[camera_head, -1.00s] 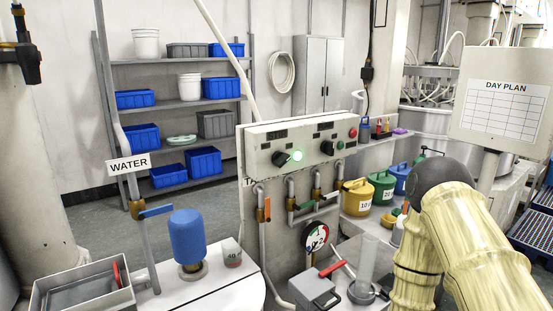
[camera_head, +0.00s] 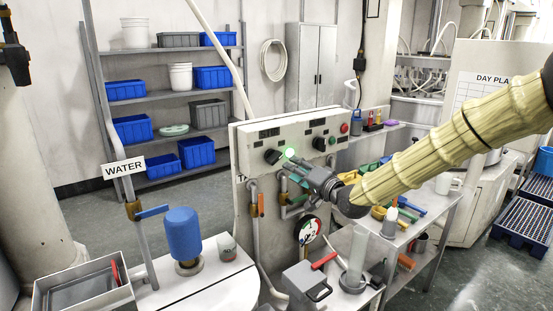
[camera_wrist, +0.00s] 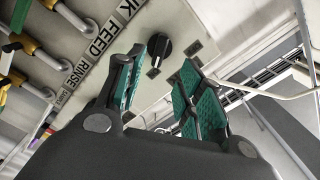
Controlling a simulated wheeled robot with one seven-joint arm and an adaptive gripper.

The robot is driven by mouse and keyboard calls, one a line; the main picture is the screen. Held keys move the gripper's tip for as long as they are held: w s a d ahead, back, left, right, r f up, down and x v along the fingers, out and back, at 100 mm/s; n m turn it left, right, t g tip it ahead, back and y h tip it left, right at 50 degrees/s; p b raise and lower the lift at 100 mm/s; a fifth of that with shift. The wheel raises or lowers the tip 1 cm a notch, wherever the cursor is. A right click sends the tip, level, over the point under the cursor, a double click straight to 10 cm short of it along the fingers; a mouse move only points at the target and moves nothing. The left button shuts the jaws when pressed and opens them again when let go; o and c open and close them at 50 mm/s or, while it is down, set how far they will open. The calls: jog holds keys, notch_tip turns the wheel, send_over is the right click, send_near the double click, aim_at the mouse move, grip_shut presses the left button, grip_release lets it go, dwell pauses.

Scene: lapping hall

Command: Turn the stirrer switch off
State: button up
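The grey control panel (camera_head: 250,135) has two black rotary knobs. The left knob (camera_head: 272,156) has a lit green lamp (camera_head: 290,152) beside it. The right knob (camera_head: 319,143) sits farther along. Their labels are too small to read, so I cannot tell which is the stirrer switch. My gripper (camera_head: 289,170) is in front of the panel, just below and right of the left knob. In the wrist view my gripper (camera_wrist: 158,82) is open, its green-padded fingers apart and empty. A black knob (camera_wrist: 159,46) shows beyond the fingertips, between them and not touched.
Below the panel are valve pipes with an orange handle (camera_head: 261,204) and a gauge (camera_head: 308,232). A grey box with a red handle (camera_head: 306,286) stands below. Shelves with blue bins (camera_head: 196,151) are behind.

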aim_at(277, 160)
jog(key=p+x, duration=0.4)
jog(key=x, duration=0.6)
jog(key=shift+w+a, duration=0.25)
jog(key=shift+w, duration=0.05)
jog(key=shift+f, duration=0.1)
grip_shut()
